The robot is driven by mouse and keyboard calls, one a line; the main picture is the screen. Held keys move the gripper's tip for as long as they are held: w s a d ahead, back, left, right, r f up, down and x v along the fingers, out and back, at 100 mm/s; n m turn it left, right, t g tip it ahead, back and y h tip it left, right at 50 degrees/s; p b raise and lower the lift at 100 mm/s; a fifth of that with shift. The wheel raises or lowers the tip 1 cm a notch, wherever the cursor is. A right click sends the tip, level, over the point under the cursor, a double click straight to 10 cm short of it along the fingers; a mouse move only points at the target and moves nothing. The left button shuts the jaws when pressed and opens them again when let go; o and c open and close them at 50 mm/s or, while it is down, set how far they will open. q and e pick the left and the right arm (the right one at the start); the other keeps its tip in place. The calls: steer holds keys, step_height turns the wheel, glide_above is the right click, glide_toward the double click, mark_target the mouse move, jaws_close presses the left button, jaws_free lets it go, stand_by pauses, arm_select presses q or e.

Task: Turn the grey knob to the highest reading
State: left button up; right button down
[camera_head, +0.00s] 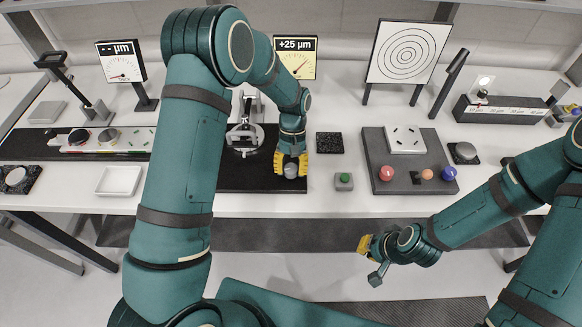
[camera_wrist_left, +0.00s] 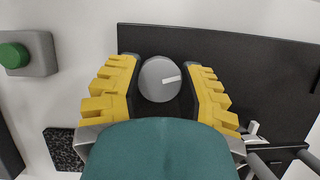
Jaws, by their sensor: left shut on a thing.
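The grey knob (camera_head: 291,170) sits near the front right corner of the black base plate (camera_head: 230,183). In the left wrist view the round knob (camera_wrist_left: 158,80) shows a white pointer mark on its top. My left gripper (camera_head: 291,163) is over it, its yellow fingers on both sides, shut on the knob. The dial display (camera_head: 295,57) behind reads +25 µm. A mirror mount (camera_head: 245,135) stands on the same plate, partly beside my arm. My right gripper (camera_head: 370,258) hangs in front of the table, apart from everything; its finger gap is unclear.
A green button on a grey box (camera_head: 344,181) stands right of the knob. A grey board (camera_head: 408,187) with coloured balls lies further right. A second display (camera_head: 121,62) at the left reads "-- µm". A white tray (camera_head: 119,181) is at left.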

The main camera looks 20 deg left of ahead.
arm_select(q)
steer(key=shift+s+f, duration=0.1)
steer(key=o, duration=1.2)
steer(key=v, duration=1.2)
